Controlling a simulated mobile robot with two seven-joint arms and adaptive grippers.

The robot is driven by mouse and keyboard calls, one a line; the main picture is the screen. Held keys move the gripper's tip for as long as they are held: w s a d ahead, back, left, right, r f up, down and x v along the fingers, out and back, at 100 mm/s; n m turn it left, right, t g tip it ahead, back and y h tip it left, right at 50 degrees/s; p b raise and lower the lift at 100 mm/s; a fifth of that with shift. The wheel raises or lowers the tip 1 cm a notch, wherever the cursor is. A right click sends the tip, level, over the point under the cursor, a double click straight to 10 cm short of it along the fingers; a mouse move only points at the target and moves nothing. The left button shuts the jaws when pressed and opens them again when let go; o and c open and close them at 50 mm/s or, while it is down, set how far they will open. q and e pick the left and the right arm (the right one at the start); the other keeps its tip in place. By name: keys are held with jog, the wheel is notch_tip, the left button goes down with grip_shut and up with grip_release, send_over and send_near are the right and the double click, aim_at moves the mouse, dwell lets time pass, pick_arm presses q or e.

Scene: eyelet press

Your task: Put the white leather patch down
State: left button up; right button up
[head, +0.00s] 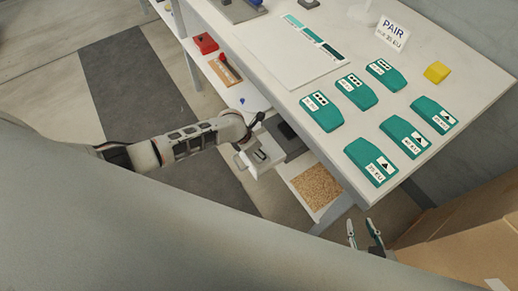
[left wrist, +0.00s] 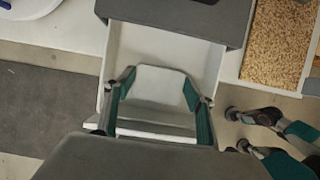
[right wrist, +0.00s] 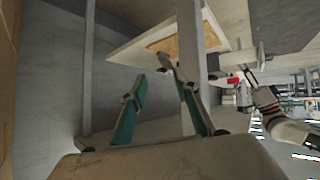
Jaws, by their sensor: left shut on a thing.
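My left gripper (left wrist: 159,82) is shut on a pale, flat piece with cut corners (left wrist: 158,90), which looks like the white leather patch. Its two fingers grip it from the sides. The piece is over an open white drawer (left wrist: 206,62) under a grey block; I cannot tell whether it touches the drawer floor. In the head view the left arm reaches to this drawer (head: 272,169) beside the table, and the patch is hard to make out. My right gripper (head: 363,234) is open and empty off the table's near corner; its spread fingers also show in the right wrist view (right wrist: 162,84).
The white table (head: 440,78) carries several teal labelled cards (head: 321,111), a yellow block (head: 437,72), a PAIR sign (head: 392,34) and a white sheet with teal strips (head: 285,65). A cork-coloured panel (head: 316,187) lies on the shelf below. Cardboard boxes (head: 465,235) stand at lower right.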

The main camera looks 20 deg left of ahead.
pick_arm(q)
jog(key=shift+f, duration=0.1)
jog(key=o, duration=0.9)
jog(key=shift+c, duration=0.2)
jog(key=shift+o, duration=0.3)
